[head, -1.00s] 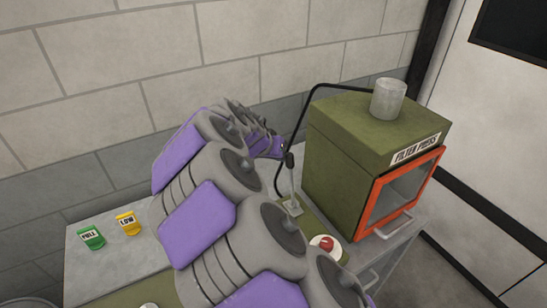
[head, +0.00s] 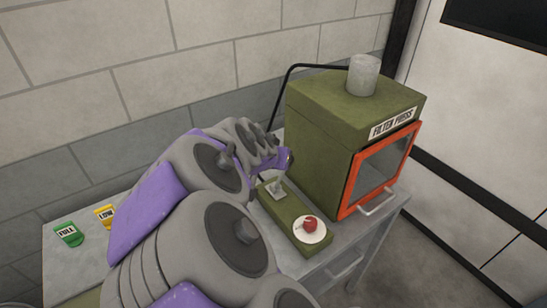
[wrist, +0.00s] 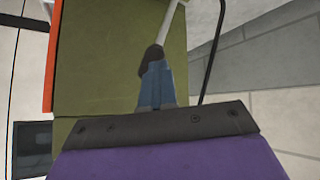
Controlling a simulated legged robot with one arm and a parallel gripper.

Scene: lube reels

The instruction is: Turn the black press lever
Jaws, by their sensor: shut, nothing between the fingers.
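The black press lever is a pale metal rod (wrist: 174,20) with a black knob (wrist: 152,58), seen in the wrist view. In the head view its metal foot (head: 277,188) shows on a green base plate beside the filter press (head: 318,150); my gripper hides the knob there. My gripper (head: 287,158) is at the lever, by the left side of the press. In the wrist view its blue fingers (wrist: 155,84) are shut, with their tips right at the knob. Whether they touch it is unclear.
A red button (head: 310,225) on a white disc sits at the plate's front end. The press has an orange-framed door (head: 382,168) and a grey cup (head: 363,75) on top. A black hose (head: 287,85) runs behind. Green FULL (head: 69,234) and yellow LOW (head: 105,216) tags lie left.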

